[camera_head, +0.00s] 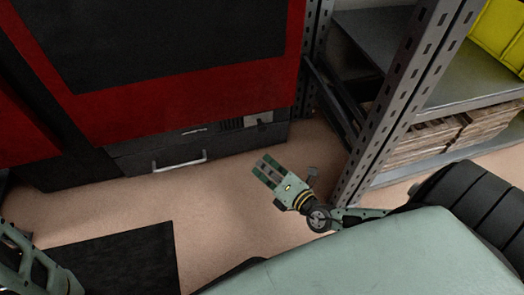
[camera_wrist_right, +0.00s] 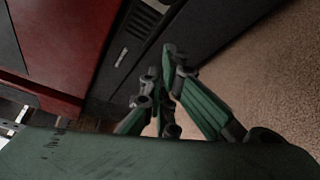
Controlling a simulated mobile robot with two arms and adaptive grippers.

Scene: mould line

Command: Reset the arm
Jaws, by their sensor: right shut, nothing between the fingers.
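My right gripper (camera_head: 266,168) hangs over the bare floor near the middle of the head view, with its fingers pointing to the upper left. Its green fingers lie together, with nothing between them. In the right wrist view the fingers (camera_wrist_right: 172,52) converge, and no object is held. My right arm runs from the gripper to the lower right, partly hidden behind my pale green body. A green part of my left arm shows at the left edge of the head view. I do not see the left gripper's fingers.
A red and black machine (camera_head: 175,100) stands at the back, with a handled drawer (camera_head: 180,160) low down. A grey metal rack (camera_head: 395,100) stands right of the gripper, holding wooden pallets (camera_head: 430,142) and a yellow bin (camera_head: 500,35). A black mat (camera_head: 115,262) lies at lower left. Open floor lies between.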

